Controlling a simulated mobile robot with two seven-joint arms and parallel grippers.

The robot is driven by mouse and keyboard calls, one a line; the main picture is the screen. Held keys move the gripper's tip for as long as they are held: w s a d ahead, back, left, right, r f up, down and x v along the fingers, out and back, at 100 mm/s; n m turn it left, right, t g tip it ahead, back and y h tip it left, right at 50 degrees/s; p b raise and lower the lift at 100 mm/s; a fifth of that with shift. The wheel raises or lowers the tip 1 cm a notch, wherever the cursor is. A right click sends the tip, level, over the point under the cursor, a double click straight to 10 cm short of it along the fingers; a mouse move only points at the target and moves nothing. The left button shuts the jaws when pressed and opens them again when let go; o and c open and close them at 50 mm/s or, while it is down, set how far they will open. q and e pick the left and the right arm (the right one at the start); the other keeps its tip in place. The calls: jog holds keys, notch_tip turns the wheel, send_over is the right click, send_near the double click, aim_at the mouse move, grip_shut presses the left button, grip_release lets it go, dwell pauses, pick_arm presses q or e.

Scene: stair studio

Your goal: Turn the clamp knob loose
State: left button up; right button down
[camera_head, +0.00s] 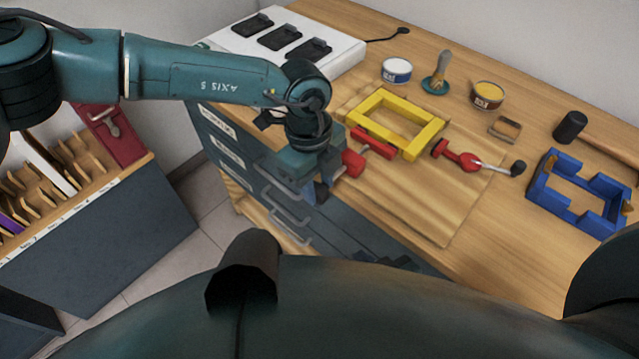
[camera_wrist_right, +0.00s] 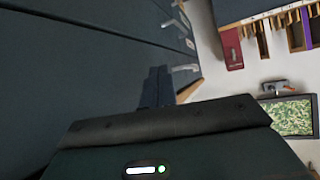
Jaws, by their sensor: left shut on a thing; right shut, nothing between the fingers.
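A yellow frame (camera_head: 433,137) lies on a wooden board (camera_head: 440,205). A red clamp (camera_head: 373,142) sits at its near left side, with a red knob (camera_head: 352,163) at its lower left end. My left gripper (camera_head: 333,172) is shut on this knob from the left, and its fingers hide part of it. A second red clamp (camera_head: 468,161) with a dark-tipped handle is at the frame's right side. My right gripper (camera_wrist_right: 157,88) is shut and empty in the right wrist view, beside the dark drawer front, away from the clamps.
A blue frame (camera_head: 575,212) and a dark-headed mallet (camera_head: 571,127) lie at the right of the bench. Cans (camera_head: 397,71), a brush (camera_head: 437,80) and a small block (camera_head: 505,129) stand behind the board. A white box (camera_head: 300,40) is at the back left. The board's front is clear.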

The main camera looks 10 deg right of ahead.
pick_arm(q)
jog(key=g+h, duration=0.1)
jog(key=g+h+b, duration=0.1)
jog(key=g, duration=0.1)
jog(key=a+g+h+b, duration=0.1)
jog(key=shift+w+f+g, duration=0.1)
jog(key=shift+f+g, duration=0.2)
jog(key=shift+f, duration=0.1)
dwell(0.5)
jog(key=o, duration=0.5)
jog(key=shift+o, duration=1.4)
jog(key=shift+a+r, duration=0.1)
jog(key=shift+a, duration=0.05)
jog(key=shift+r, duration=0.1)
jog(key=shift+w+r+b, duration=0.1)
jog(key=shift+w+b, duration=0.05)
jog(key=shift+b, duration=0.15)
